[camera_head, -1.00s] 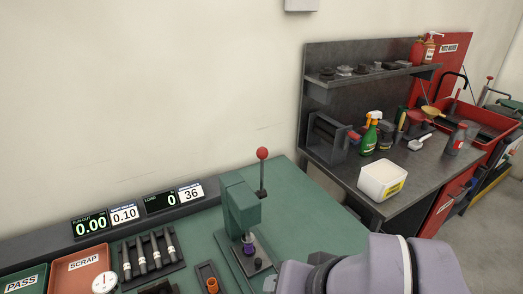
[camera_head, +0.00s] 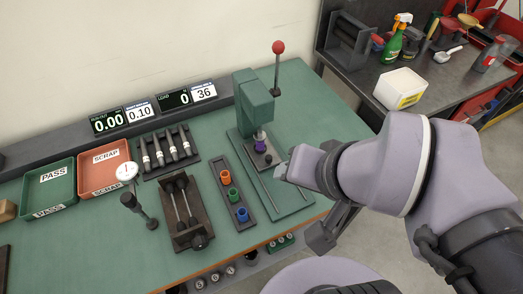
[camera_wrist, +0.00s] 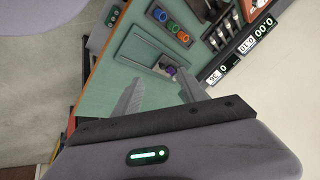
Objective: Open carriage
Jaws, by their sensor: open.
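A green press (camera_head: 256,105) with a red-knobbed lever (camera_head: 278,48) stands on the green bench. A purple piece (camera_head: 260,142) sits under its head; it also shows in the wrist view (camera_wrist: 171,71). Left of the press, a dark fixture (camera_head: 185,208) carries two parallel rods. I cannot tell which part is the carriage. My gripper (camera_wrist: 162,98) is open and empty, its two grey fingers apart, pointing toward the press base. In the head view its end (camera_head: 284,171) is right of the press base, apart from the purple piece.
A dark holder (camera_head: 248,188) bears orange, green and blue rings. Further left are a rack of pins (camera_head: 164,160), a dial gauge (camera_head: 127,172), a red SCRAP tray (camera_head: 105,178) and a green PASS tray (camera_head: 47,199). A side table (camera_head: 440,85) stands at back right.

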